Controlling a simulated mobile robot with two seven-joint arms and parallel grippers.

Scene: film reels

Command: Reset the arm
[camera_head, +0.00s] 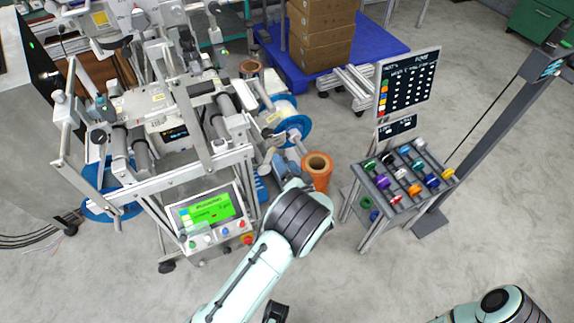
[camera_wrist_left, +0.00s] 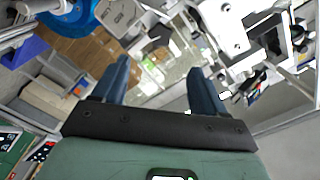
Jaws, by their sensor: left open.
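My left arm (camera_head: 262,262) comes in from the bottom of the head view and bends at a dark-banded joint in front of the machine. I cannot clearly make out its fingers there. In the left wrist view my left gripper (camera_wrist_left: 159,68) is open, its two blue fingers wide apart with nothing between them. Part of my right arm (camera_head: 495,305) shows at the bottom right of the head view. Its gripper is out of view.
A reel machine with a green-lit control panel (camera_head: 208,212) stands close to my left arm. An orange roll (camera_head: 317,168) stands just beyond. A rack of coloured spools (camera_head: 405,178) and a sign board (camera_head: 408,80) stand at right. Bare floor lies between the rack and my arms.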

